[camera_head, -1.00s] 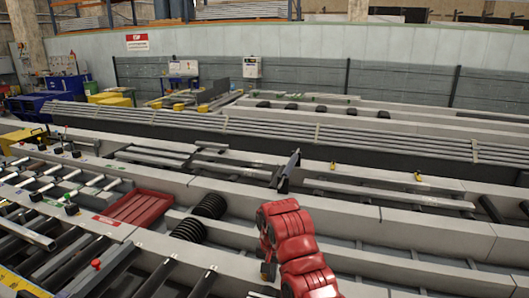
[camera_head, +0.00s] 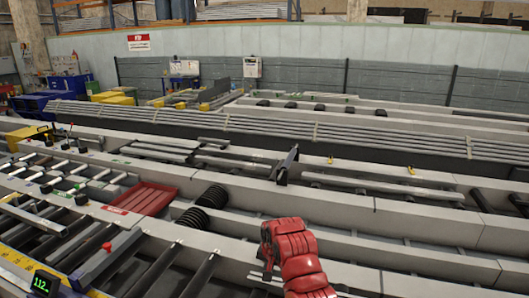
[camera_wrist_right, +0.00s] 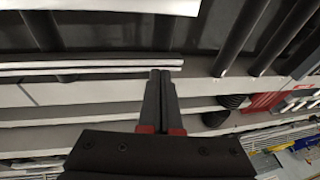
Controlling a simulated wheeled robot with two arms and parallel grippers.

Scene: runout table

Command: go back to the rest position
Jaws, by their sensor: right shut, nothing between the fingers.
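My right arm (camera_head: 297,257), red, comes in from the bottom of the head view. Its gripper (camera_head: 267,266) hangs at the arm's left end, small and mostly hidden by the arm, over the near part of the runout table. In the right wrist view the right gripper (camera_wrist_right: 160,75) shows two dark fingers held together with nothing between them. A thin pale bar (camera_wrist_right: 100,65) lies across that view just past the fingertips; I cannot tell whether they touch it. My left gripper is not in view.
A red tray (camera_head: 142,198) and black ribbed rolls (camera_head: 202,208) lie left of the arm. Dark rollers (camera_head: 205,273) and a small lit display (camera_head: 45,284) are at near left. A dark upright bracket (camera_head: 287,166) stands beyond the arm. Long grey beams (camera_head: 330,208) cross the table.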

